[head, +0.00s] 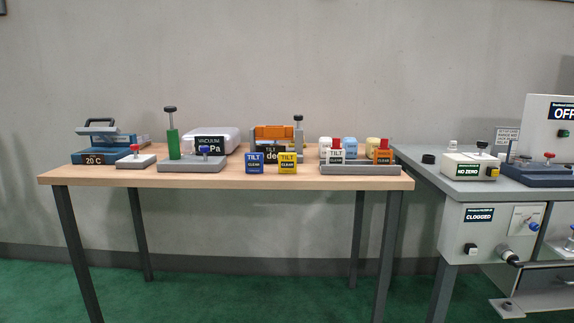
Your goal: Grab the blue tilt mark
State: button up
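The blue tilt mark (255,162) is a small upright block with a "TILT CLEAR" label. It stands near the front edge of the wooden table (210,178), just left of a similar yellow tilt mark (287,163), with a narrow gap between them. Nothing touches the blue block from the front. My gripper is not in view.
A grey base with a green cylinder (173,144) stands left of the blue mark. An orange tilt device (275,133) stands behind it. A grey tray (360,169) with several marks sits to the right. A grey machine bench (430,176) adjoins on the right.

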aim_at(254, 161)
jog(key=i+j, duration=0.25)
jog(key=i, duration=0.2)
jog(key=i+j+z, duration=0.1)
jog(key=i, duration=0.35)
jog(key=i+j, duration=0.35)
jog(key=i+z, duration=0.05)
jog(key=i, duration=0.05)
